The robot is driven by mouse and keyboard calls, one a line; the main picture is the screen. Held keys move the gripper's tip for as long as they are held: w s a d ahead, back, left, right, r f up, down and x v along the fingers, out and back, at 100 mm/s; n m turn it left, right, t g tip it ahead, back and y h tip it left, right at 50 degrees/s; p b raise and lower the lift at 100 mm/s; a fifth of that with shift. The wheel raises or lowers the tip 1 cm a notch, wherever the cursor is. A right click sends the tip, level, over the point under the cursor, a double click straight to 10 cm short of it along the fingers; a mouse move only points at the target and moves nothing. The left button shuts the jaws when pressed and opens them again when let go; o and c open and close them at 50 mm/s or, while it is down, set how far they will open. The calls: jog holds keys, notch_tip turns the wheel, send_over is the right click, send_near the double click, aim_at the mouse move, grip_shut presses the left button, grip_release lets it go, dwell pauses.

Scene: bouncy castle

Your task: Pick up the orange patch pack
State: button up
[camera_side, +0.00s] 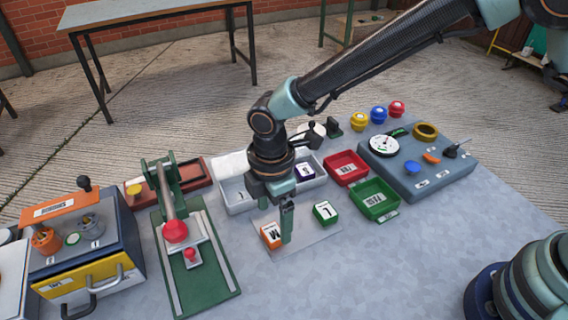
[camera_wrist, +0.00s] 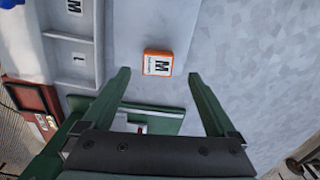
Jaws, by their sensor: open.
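The orange patch pack (camera_side: 271,235), with a white label marked M, lies on a pale grey mat (camera_side: 310,243). In the wrist view the orange patch pack (camera_wrist: 158,67) shows whole, just beyond the fingertips and between their lines. My gripper (camera_side: 287,222) points down beside the pack in the side view, and one finger partly covers its right edge. In the wrist view my gripper (camera_wrist: 158,73) has its two green fingers wide apart with nothing between them. I cannot tell the exact height of the fingertips above the mat.
A green pack (camera_side: 325,212) marked L lies right of my gripper. A white divided tray (camera_side: 238,208), a red crate (camera_side: 347,168) and a green crate (camera_side: 375,200) stand behind and right. A green press (camera_side: 215,265) stands left. The table in front is clear.

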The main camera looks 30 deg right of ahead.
aim_at(273, 232)
notch_tip(273, 232, down, 5)
jog(key=shift+w+a+r, duration=0.1)
jog(key=shift+w, duration=0.05)
jog(key=c, duration=1.4)
jog(key=shift+c, duration=0.2)
jog(key=shift+r, duration=0.1)
notch_tip(273, 232, up, 24)
